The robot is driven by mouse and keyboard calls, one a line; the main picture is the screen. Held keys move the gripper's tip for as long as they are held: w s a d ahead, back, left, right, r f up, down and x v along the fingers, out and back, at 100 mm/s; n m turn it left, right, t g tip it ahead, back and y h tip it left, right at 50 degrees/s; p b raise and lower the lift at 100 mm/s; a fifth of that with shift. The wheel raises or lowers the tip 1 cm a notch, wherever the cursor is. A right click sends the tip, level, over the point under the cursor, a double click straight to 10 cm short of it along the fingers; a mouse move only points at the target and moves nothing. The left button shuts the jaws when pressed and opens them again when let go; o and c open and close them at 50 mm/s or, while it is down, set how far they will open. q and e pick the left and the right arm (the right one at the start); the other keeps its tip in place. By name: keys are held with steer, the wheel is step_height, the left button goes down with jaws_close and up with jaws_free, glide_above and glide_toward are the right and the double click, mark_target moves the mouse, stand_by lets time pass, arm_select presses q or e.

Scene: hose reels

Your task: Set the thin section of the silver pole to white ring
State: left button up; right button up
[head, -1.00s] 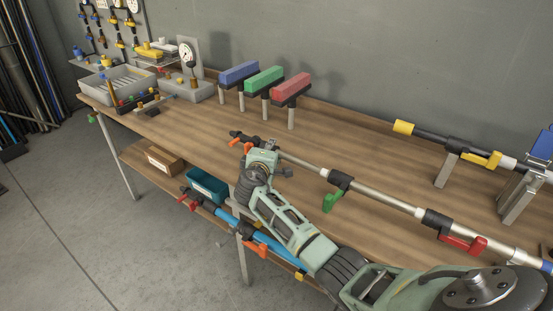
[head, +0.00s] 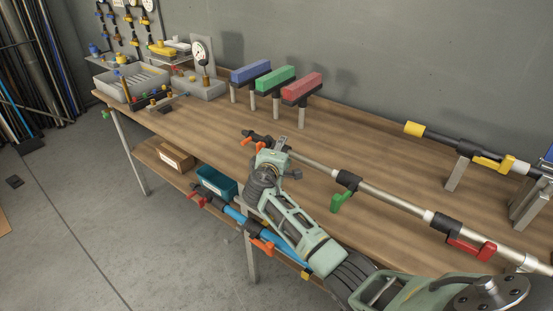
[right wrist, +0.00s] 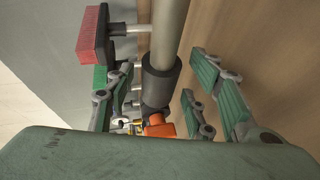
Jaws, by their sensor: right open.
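The silver pole (head: 395,199) lies slantwise along the workbench, with a green lever (head: 341,201) and a red lever (head: 470,248) on dark collars. Its thin section (head: 312,162) is at the far left end, by a dark end piece with an orange lever (head: 247,140). A white ring (head: 334,173) shows beside the green-lever collar. My right gripper (head: 272,160) is at the thin end, partly hiding it. In the right wrist view its open fingers (right wrist: 155,88) stand either side of the pole (right wrist: 169,30), dark collar (right wrist: 160,80) and orange lever (right wrist: 160,130). My left gripper is out of view.
Blue, green and red blocks (head: 302,88) stand on posts behind the pole. A yellow-ended pole (head: 415,129) rests on supports at the right. Grey trays (head: 125,82) are at the far left. A blue pole (head: 235,214) lies on the lower shelf.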

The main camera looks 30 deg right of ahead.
steer(key=v, duration=1.1)
